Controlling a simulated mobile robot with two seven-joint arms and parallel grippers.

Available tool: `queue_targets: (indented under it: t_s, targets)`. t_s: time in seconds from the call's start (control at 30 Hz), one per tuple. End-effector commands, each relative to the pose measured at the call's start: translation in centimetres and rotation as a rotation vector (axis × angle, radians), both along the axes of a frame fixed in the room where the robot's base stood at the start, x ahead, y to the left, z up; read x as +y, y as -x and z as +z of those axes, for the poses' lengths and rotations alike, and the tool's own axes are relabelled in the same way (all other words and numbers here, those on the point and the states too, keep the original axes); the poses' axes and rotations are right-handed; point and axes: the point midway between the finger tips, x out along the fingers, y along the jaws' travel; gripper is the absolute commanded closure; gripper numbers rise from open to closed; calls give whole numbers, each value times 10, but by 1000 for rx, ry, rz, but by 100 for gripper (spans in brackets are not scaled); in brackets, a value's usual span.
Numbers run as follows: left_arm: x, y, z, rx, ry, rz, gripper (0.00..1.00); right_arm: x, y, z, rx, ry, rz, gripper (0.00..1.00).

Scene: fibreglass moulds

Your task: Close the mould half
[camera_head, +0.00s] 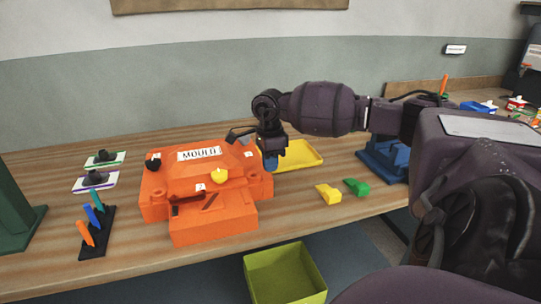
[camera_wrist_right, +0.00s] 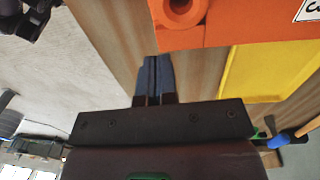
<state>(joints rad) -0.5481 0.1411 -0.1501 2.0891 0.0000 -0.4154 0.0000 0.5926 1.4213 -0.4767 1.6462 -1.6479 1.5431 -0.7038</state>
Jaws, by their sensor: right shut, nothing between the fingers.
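My right gripper (camera_head: 270,163) is at the right rear side of the mould, fingers pointing down. In the right wrist view its blue fingers (camera_wrist_right: 152,75) are together and empty, just short of the orange mould's edge with a round orange boss (camera_wrist_right: 178,10). My left gripper is not in view.
A yellow tray (camera_head: 305,155) lies right behind my right gripper. Yellow (camera_head: 328,194) and green (camera_head: 357,187) pieces lie to the right. A black rack (camera_head: 95,232) with coloured tools stands left. A lime bin (camera_head: 285,275) stands below the front edge.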

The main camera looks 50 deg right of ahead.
Motion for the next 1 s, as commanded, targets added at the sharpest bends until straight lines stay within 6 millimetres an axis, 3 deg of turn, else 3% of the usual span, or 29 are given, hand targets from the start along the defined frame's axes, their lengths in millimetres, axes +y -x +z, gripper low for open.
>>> queue_targets:
  t_s: [0.03,0.13,0.5,0.7,1.0]
  targets:
    - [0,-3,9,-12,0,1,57,-1,2,21,-15,2,-1,100]
    - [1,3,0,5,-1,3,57,-1,0,37,-13,4,-1,100]
    - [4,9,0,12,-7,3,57,-1,0,100,-13,4,-2,100]
    - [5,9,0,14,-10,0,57,-1,0,112,-11,2,-2,100]
    - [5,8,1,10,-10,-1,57,-1,0,114,-11,3,-2,100]
